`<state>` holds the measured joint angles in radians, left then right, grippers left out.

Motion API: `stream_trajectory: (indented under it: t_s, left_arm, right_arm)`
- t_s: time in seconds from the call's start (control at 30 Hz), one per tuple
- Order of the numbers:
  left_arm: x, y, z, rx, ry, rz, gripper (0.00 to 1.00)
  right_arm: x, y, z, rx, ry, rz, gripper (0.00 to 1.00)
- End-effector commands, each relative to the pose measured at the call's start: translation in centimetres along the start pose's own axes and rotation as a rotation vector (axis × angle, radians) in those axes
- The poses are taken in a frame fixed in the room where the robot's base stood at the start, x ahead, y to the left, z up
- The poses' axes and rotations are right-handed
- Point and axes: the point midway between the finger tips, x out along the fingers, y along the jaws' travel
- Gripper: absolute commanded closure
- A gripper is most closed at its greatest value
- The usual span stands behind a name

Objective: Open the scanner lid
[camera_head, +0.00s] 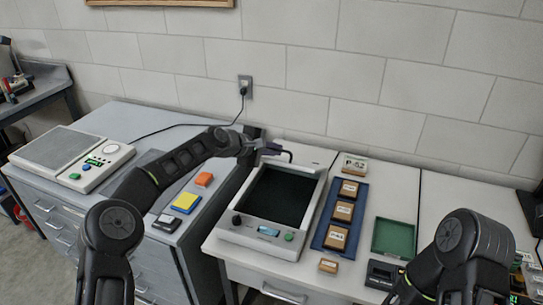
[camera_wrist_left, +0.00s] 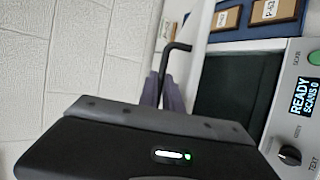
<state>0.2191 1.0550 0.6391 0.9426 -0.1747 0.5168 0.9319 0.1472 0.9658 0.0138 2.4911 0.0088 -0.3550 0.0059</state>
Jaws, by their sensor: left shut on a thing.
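The scanner (camera_head: 266,238) is a light grey box with a dark recessed bed (camera_head: 279,194), a knob, a small display and a green button along its front. In the left wrist view its display (camera_wrist_left: 302,97) reads READY, SCANS 0. My left gripper (camera_head: 262,149) is at the scanner's back edge, shut on a black bent handle (camera_wrist_left: 174,58); the handle sticks out between the fingers (camera_wrist_left: 162,92).
A blue tray (camera_head: 322,236) with several small labelled boxes lies right of the scanner. A green tray (camera_head: 394,239) is farther right. A brick wall (camera_head: 330,90) stands close behind.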

Motion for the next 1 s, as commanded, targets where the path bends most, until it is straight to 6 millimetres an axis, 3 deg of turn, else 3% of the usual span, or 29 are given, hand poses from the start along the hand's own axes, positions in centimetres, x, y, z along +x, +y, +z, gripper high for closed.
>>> stream_trajectory:
  t_s: [0.4, 0.43, 0.53, 0.83, 1.0]
  left_arm:
    - [0.1, 0.4, -0.1, 0.000, 0.001, 0.002, 1.00]
    - [0.1, 0.3, -0.1, 0.000, 0.001, 0.001, 0.89]
    - [0.1, 0.3, -0.1, 0.000, 0.001, 0.001, 0.83]
    - [-0.1, 0.3, -0.1, 0.000, 0.001, 0.002, 0.83]
    - [-1.4, 0.3, -0.2, 0.002, 0.003, 0.003, 0.83]
  right_arm:
    - [-0.1, 0.0, 0.0, 0.000, -0.001, 0.001, 0.64]
    - [-0.1, 0.0, 0.0, 0.000, -0.001, 0.001, 0.64]
    - [-0.1, 0.0, 0.0, 0.000, -0.001, 0.000, 0.64]
    - [0.0, 0.0, 0.0, 0.000, 0.000, 0.000, 0.64]
    - [0.6, 0.2, -0.1, -0.001, 0.001, -0.002, 0.64]
